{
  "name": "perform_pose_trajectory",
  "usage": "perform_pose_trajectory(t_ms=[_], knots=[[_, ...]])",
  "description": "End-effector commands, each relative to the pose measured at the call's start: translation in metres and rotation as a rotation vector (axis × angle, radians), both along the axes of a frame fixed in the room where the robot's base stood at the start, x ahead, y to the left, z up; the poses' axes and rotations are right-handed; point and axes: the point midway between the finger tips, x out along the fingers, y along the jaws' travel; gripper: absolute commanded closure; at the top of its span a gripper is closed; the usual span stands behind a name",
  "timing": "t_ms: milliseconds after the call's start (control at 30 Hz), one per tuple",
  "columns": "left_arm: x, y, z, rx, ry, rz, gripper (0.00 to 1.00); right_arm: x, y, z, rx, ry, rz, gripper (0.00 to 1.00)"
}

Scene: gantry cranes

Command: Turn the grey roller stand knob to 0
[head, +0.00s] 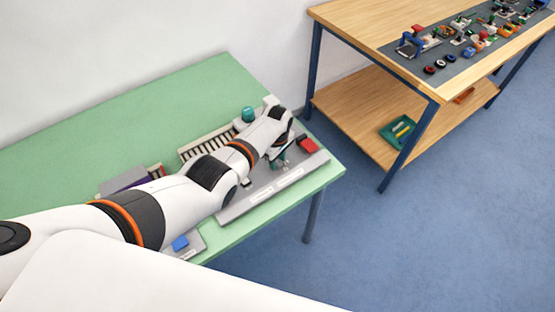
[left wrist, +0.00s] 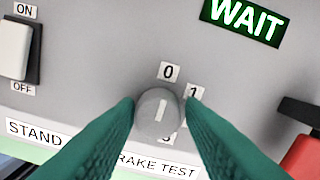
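The grey knob (left wrist: 158,112) is in the middle of the left wrist view, on the grey stand panel (left wrist: 100,60). Its white pointer line leans slightly right of straight up and lines up with the "0" label (left wrist: 168,71). The "1" label (left wrist: 193,92) is to its upper right; a "3" shows partly below. My left gripper (left wrist: 160,100) has its green fingers on either side of the knob; whether both touch it is unclear. In the head view my left gripper (head: 279,158) is over the stand (head: 235,211), and the arm hides the knob. My right gripper is out of view.
The panel bears a lit green WAIT display (left wrist: 245,20), a white ON/OFF rocker (left wrist: 17,48) and a red part (left wrist: 303,155) at right. A roller bed (head: 205,145) lies behind my arm on the green table (head: 150,105). A wooden shelf table (head: 350,15) stands apart at right.

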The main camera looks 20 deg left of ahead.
Motion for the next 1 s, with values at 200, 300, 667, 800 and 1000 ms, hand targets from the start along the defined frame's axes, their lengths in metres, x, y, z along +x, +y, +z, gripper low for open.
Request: perform_pose_trajectory(t_ms=[200,300,667,800,1000], knots=[[-0.001,0.0,0.0,-0.001,0.002,0.0,0.48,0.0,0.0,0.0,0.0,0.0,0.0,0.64],[-0.001,-0.001,-0.001,-0.002,0.003,-0.001,0.48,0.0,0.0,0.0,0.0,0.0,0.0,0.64],[-0.001,-0.001,0.035,-0.004,-0.001,0.0,0.48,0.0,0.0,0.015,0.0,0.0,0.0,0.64],[0.0,0.0,0.06,-0.003,-0.001,0.0,0.48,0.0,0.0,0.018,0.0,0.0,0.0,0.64],[-0.001,0.0,0.095,-0.003,-0.001,0.001,0.48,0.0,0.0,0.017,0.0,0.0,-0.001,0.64]])
